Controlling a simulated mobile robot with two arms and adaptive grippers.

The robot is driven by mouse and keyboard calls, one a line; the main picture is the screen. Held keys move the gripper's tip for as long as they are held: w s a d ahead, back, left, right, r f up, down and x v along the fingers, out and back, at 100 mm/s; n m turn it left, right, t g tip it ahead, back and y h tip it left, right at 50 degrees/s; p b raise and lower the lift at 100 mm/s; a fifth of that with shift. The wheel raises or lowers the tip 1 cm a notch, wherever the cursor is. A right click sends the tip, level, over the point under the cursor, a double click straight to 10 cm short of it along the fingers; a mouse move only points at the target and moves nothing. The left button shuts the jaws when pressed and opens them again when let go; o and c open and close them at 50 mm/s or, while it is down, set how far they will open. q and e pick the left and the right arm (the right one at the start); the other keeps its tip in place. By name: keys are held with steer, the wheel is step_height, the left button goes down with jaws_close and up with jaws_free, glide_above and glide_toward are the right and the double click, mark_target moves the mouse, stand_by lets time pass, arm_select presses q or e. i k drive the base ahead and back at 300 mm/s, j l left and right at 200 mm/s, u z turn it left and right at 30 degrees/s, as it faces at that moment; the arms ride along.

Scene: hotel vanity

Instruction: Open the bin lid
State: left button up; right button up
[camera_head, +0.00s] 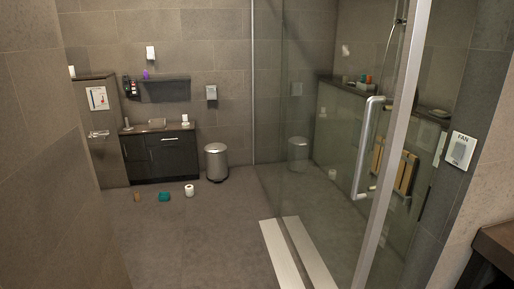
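A silver cylindrical bin (216,163) stands on the floor against the back wall, to the right of the dark vanity. Its domed lid (215,148) looks closed, though it is small in the view. A dimmer bin shape (298,152) shows in the shower glass and looks like its reflection. Neither of my grippers is in view.
The dark vanity (159,155) stands at the back left. Several small items, including a teal one (164,197) and a white roll (189,190), lie on the floor before it. A glass door with a metal handle (367,148) is at right. The middle floor is clear.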

mark_target(214, 148)
steer(key=i+j+u, duration=0.25)
steer(key=i, duration=0.85)
steer(key=i+l+u, duration=0.3)
steer(key=i, duration=0.75)
steer(key=i+z, duration=0.15)
steer(key=i, duration=0.35)
steer(key=i+j+z, duration=0.1)
steer(key=i, duration=0.35)
steer(key=i+j+z, duration=0.15)
steer(key=i, duration=0.35)
steer(key=i+j+z, duration=0.15)
steer(key=i+j, duration=0.2)
steer(key=i+j+z, duration=0.1)
steer(key=i+j, duration=0.2)
steer(key=i, duration=0.25)
